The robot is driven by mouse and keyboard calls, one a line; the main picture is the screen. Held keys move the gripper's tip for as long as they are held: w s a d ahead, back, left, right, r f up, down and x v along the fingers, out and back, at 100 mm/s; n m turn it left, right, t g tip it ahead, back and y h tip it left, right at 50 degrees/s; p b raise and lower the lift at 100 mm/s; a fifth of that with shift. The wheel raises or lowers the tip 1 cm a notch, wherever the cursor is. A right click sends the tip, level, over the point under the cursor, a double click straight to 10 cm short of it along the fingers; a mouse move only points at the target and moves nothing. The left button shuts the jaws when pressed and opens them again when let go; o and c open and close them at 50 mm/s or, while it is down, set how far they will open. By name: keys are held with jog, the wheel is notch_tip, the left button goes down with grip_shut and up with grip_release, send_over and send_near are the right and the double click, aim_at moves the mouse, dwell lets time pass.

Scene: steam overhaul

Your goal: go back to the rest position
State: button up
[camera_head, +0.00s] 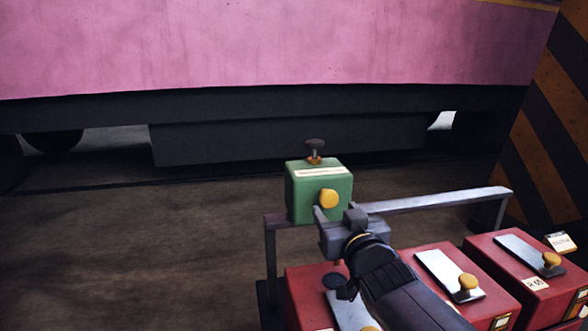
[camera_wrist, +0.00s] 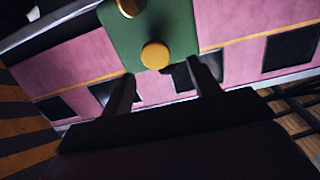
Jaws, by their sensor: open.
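My gripper (camera_head: 333,216) is in the middle of the head view, at the end of my dark arm, which reaches up from the lower right. Its two fingers are spread, and they also show in the wrist view (camera_wrist: 164,80). A green box (camera_head: 304,192) with a yellow knob (camera_head: 328,198) and a dark knob on top (camera_head: 315,146) is just beyond the fingertips. In the wrist view the green box (camera_wrist: 180,30) and its yellow knob (camera_wrist: 155,55) lie ahead, between and beyond the fingers. I cannot tell whether a finger touches the knob.
A grey metal rail (camera_head: 440,200) runs right from near the green box. Red boxes (camera_head: 420,262) with metal plates and yellow knobs fill the lower right. A pink vehicle side (camera_head: 270,45) spans the back. A striped pillar (camera_head: 555,110) stands right. Brown floor (camera_head: 120,250) is clear left.

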aim_at(330, 199)
jog(key=w, duration=0.4)
jog(key=w+a, duration=0.1)
jog(key=w, duration=0.1)
jog(key=shift+w+a, duration=0.1)
jog(key=shift+w, duration=0.3)
jog(key=shift+d, duration=0.2)
